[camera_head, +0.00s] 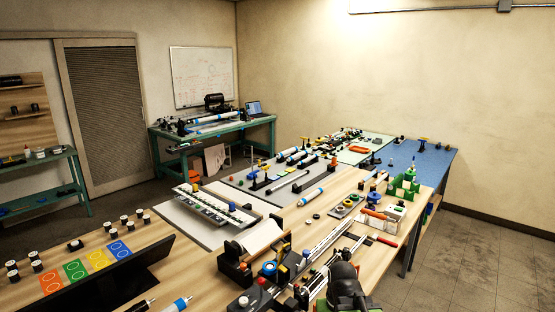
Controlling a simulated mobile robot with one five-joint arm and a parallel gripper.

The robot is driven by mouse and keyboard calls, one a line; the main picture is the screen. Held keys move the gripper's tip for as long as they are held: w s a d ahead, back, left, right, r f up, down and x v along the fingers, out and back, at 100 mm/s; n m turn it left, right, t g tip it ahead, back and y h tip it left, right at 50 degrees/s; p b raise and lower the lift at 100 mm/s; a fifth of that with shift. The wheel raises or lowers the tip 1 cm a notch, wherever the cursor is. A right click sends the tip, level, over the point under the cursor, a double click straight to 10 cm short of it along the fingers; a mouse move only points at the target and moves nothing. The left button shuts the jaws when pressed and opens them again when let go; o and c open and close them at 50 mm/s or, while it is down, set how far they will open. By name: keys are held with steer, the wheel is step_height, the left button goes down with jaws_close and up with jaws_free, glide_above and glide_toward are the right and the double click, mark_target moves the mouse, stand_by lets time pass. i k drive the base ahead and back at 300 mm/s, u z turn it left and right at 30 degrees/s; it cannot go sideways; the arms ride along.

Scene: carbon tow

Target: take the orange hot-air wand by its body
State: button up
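A small orange elongated piece (374,212) lies near the white box toward the right of the long wooden bench. It looks like the hot-air wand, but it is too small to make out its body or nozzle clearly. A dark jointed shape at the bottom, right of centre, looks like the end of my arm with my gripper (345,283). It is nearer to the camera than the orange piece and well apart from it. Its fingers cannot be made out, and nothing held in it can be seen.
The wooden bench (330,216) is crowded. A long metal rail (327,245), a red-handled tool (386,241), a white box (394,212) and green holders (404,184) surround the orange piece. A blue mat (425,160) lies behind. Floor (485,255) is clear at right.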

mark_target(378, 216)
steer(key=u, duration=0.05)
steer(key=k, duration=1.25)
steer(key=z, duration=0.7)
steer(key=i, duration=1.5)
steer(key=z, duration=1.85)
steer(key=i, duration=0.15)
steer(key=u, duration=0.7)
